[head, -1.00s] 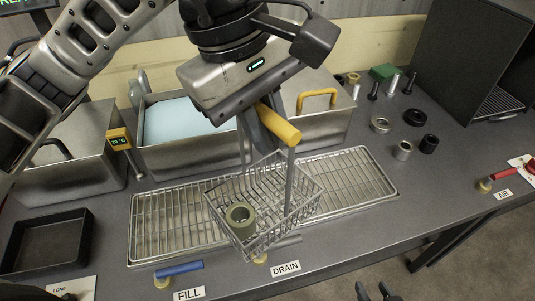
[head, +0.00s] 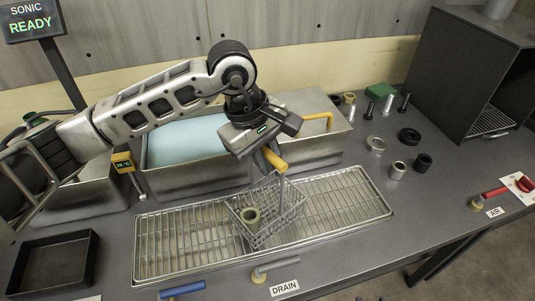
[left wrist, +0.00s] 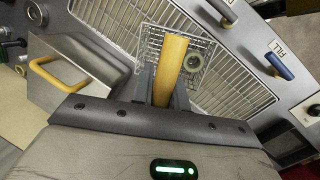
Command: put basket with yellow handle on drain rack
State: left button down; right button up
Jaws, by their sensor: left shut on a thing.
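My left gripper (head: 268,158) is shut on the yellow handle (head: 276,159) of a wire basket (head: 288,212). The basket hangs roughly upright below the gripper, over the middle of the drain rack (head: 180,240). I cannot tell whether its bottom touches the rack. My right gripper is not in view.
Behind the rack stand metal tanks, one with pale blue liquid (head: 185,143) and one with a yellow handle (head: 318,118). A black tray (head: 55,262) lies at left. Blue (head: 183,289) and grey (head: 277,263) levers line the front. Small parts and a dark cabinet (head: 455,75) stand at right.

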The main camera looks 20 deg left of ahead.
pick_arm(q)
jog(key=shift+f, duration=0.15)
jog(key=c, duration=1.4)
grip_release()
jog(key=shift+f, duration=0.15)
jog(key=b+v, duration=0.2)
jog(key=v, duration=1)
